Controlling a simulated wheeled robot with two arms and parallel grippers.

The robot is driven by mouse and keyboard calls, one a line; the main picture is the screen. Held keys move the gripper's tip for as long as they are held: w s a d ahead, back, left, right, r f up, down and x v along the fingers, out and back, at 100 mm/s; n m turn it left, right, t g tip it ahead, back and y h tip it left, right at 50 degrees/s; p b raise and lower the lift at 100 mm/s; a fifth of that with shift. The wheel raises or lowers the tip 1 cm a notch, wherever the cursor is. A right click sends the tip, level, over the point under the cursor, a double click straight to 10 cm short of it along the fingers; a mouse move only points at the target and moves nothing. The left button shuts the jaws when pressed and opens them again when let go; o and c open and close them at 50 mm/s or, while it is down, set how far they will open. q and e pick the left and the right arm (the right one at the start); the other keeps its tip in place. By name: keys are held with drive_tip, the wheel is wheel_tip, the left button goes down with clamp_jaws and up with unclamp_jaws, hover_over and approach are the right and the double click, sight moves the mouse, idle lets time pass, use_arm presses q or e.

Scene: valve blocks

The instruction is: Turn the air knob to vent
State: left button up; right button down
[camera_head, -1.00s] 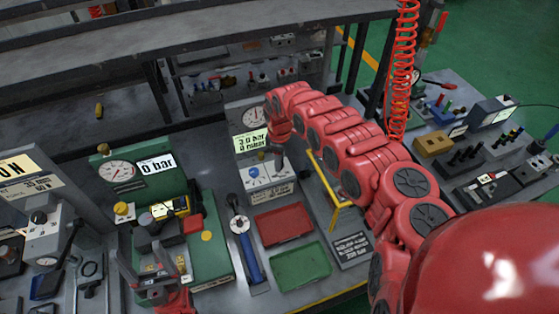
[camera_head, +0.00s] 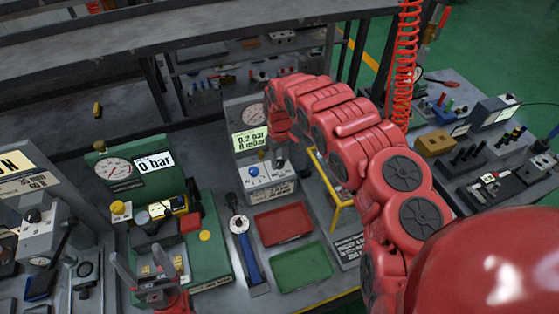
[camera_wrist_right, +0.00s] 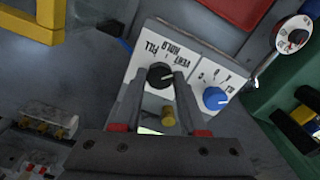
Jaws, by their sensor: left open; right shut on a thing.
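The air knob is a black knob (camera_wrist_right: 160,75) on a white panel (camera_wrist_right: 190,62) lettered FILL, HOLD and VENT. My right gripper (camera_wrist_right: 158,78) is shut on it, one finger on each side. Where its pointer stands is hard to tell. In the head view my right gripper (camera_head: 277,157) hides the knob. The display (camera_head: 250,141) above reads about 0.2 bar on its top line. A blue knob (camera_wrist_right: 215,98) sits beside the black one and also shows in the head view (camera_head: 253,171). My left gripper (camera_head: 140,262) is open at the lower left, near the green block fixture.
A red tray (camera_head: 283,224) and a green tray (camera_head: 301,268) lie in front of the panel. A blue-handled tool (camera_head: 247,255) lies left of them. The green fixture (camera_head: 210,250) has a gauge and a display reading 0 bar (camera_head: 155,163). A yellow frame (camera_head: 330,185) stands right.

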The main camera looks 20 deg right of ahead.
drive_tip(key=shift+w, duration=0.1)
idle(0.4)
drive_tip(key=shift+c, duration=2.2)
unclamp_jaws()
drive_tip(key=shift+r+b, duration=0.3)
drive_tip(key=shift+r, duration=0.3)
wheel_tip(320, 180, up, 9)
drive_tip(key=p, duration=0.3)
wheel_tip(320, 180, up, 7)
drive_tip(key=b, duration=0.1)
hover_over(280, 162)
drive_tip(key=shift+a+r, duration=0.1)
drive_tip(key=shift+r, duration=0.05)
